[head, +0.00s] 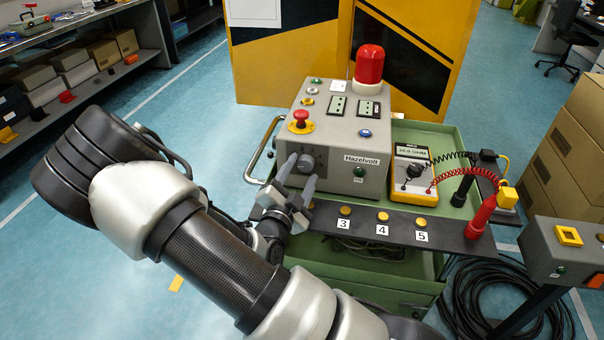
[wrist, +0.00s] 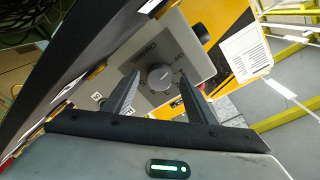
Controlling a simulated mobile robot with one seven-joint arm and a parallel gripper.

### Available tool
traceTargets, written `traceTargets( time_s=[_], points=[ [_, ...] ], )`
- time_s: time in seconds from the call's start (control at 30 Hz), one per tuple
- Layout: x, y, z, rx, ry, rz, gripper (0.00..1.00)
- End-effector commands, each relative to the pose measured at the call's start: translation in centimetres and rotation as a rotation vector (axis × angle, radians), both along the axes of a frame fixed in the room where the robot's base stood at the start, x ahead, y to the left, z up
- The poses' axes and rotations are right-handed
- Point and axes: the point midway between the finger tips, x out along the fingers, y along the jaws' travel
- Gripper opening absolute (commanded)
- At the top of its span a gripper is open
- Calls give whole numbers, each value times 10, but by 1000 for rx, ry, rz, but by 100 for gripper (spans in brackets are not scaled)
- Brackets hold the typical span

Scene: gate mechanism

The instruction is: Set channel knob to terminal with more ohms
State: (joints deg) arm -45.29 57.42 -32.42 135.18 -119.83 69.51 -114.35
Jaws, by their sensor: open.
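The channel knob (wrist: 160,77) is a round grey knob on the front of the grey Hazelvolt control box (head: 330,125). In the head view the knob (head: 306,163) shows between my gripper's fingers. My gripper (head: 298,172) is open, with one finger on each side of the knob; I cannot tell whether they touch it. The wrist view shows both fingers (wrist: 157,90) apart and nothing held. A yellow meter (head: 411,170) with a small display stands right of the box; its reading is too small to be sure of. Terminals labelled 3, 4 (head: 383,216) and 5 line the dark front strip.
A red beacon (head: 369,65) and a red stop button (head: 300,119) top the box. Cardboard boxes (head: 570,150) stand at right.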

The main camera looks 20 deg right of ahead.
Motion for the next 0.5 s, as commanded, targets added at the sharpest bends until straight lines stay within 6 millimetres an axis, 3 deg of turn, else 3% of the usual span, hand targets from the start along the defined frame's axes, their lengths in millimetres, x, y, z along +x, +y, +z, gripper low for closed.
traceTargets(
  time_s=[0.4,0.5],
  points=[
    [8,-7,1,0,0,0,52],
    [8,-7,0,0,0,0,36]
  ],
)
